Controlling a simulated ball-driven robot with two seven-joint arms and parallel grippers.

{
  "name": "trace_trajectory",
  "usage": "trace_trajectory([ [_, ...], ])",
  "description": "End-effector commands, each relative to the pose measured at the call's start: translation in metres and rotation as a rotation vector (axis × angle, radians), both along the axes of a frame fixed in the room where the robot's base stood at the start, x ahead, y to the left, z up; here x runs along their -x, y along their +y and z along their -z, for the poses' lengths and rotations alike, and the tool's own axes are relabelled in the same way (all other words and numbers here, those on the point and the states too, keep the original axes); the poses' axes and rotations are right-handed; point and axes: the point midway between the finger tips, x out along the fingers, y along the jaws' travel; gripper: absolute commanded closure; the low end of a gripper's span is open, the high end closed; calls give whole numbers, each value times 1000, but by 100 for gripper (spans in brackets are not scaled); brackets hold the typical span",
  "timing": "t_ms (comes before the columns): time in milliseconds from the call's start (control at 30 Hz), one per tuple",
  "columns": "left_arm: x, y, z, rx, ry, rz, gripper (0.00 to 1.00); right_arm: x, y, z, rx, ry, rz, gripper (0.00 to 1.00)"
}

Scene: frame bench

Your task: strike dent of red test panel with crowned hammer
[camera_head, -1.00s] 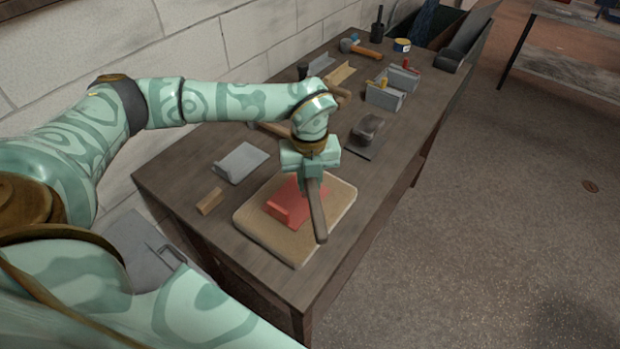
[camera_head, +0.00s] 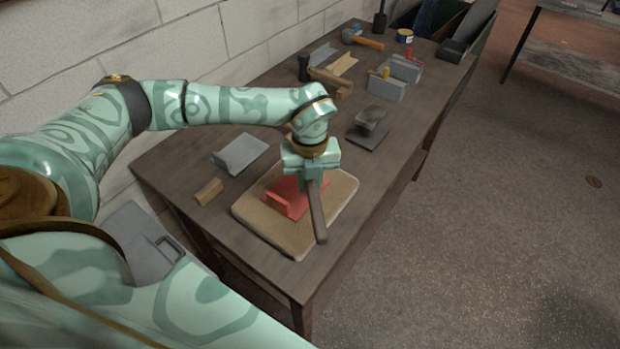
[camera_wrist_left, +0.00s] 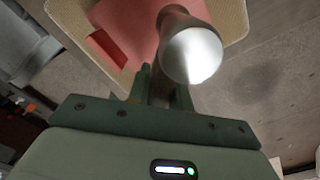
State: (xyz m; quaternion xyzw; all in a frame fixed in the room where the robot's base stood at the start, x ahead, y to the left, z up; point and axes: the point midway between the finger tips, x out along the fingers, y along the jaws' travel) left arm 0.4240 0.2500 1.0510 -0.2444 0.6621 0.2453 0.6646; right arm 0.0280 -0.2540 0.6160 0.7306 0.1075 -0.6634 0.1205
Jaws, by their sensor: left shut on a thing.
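The red test panel (camera_head: 287,203) lies on a tan padded board (camera_head: 263,232) near the bench's front end, with a raised flange on its left. My left gripper (camera_head: 314,180) is above the panel's right part, shut on the crowned hammer (camera_head: 318,218). Its handle slants down towards the board's right edge. In the left wrist view the hammer's bright round head (camera_wrist_left: 192,55) stands between my left gripper (camera_wrist_left: 158,85) and the red panel (camera_wrist_left: 128,25). I cannot tell whether the head touches the panel. The dent is not visible. My right gripper is not in view.
A wooden block (camera_head: 209,192) and a grey angled piece (camera_head: 240,153) lie left of the board. A dark stand (camera_head: 368,128), grey blocks (camera_head: 386,88) and several hammers and tools stand farther back. The bench's right front is clear.

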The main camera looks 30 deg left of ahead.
Motion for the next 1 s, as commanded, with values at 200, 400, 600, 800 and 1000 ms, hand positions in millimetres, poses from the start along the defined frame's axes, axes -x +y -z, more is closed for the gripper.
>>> trace_trajectory([
  [200, 0, 0, -1, 1, -1, 0, 100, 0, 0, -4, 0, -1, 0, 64],
  [400, 0, 0, 0, 0, -1, 0, 100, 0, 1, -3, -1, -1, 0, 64],
  [600, 0, 0, 41, 0, 4, 0, 100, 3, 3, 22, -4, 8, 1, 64],
  [800, 0, 0, 40, 0, -1, 1, 100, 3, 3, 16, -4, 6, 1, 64],
  [1000, 0, 0, -4, 0, -4, 0, 100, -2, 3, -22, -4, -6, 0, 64],
])
